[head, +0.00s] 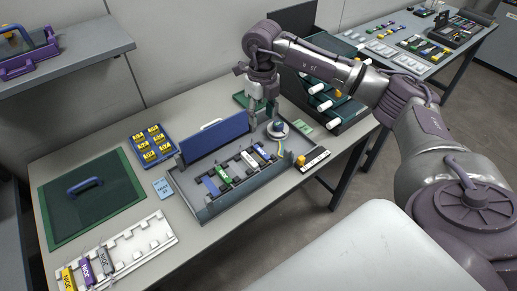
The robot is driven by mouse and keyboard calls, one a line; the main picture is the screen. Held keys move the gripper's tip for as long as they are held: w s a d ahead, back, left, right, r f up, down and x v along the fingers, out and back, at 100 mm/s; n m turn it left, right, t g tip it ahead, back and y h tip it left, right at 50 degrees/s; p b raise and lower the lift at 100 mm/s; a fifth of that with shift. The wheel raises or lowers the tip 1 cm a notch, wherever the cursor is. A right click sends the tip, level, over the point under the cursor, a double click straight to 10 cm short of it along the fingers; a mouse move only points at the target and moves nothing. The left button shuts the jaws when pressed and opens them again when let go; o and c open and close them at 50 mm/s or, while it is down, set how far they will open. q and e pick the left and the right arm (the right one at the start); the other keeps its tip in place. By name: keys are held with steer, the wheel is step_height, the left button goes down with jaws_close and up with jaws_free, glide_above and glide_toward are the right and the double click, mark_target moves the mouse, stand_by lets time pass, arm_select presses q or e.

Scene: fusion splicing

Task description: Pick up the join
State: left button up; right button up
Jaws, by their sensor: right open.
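A white disc with a blue round top (278,128) is at the tray's right end. My right gripper (262,108) points down, open, just left of and above the disc, with nothing visible between its fingers. My left gripper is out of view.
A white rack (140,240) with coloured blocks lies at the front left, near a green mat (90,198) with a blue handle. A dark rack with white rolls (320,101) stands at the right.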

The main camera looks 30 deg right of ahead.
steer(key=p, duration=0.1)
glide_above(261, 150)
steer(key=f, duration=0.8)
steer(key=shift+w+d, duration=0.15)
steer(key=shift+d, duration=0.05)
steer(key=f, duration=0.1)
steer(key=f+p, duration=0.1)
steer(key=f, duration=0.1)
steer(key=f+p, duration=0.1)
steer(key=shift+s+a+f, duration=0.25)
steer(key=shift+a+f, duration=0.05)
steer(key=shift+f, duration=0.35)
jaws_close()
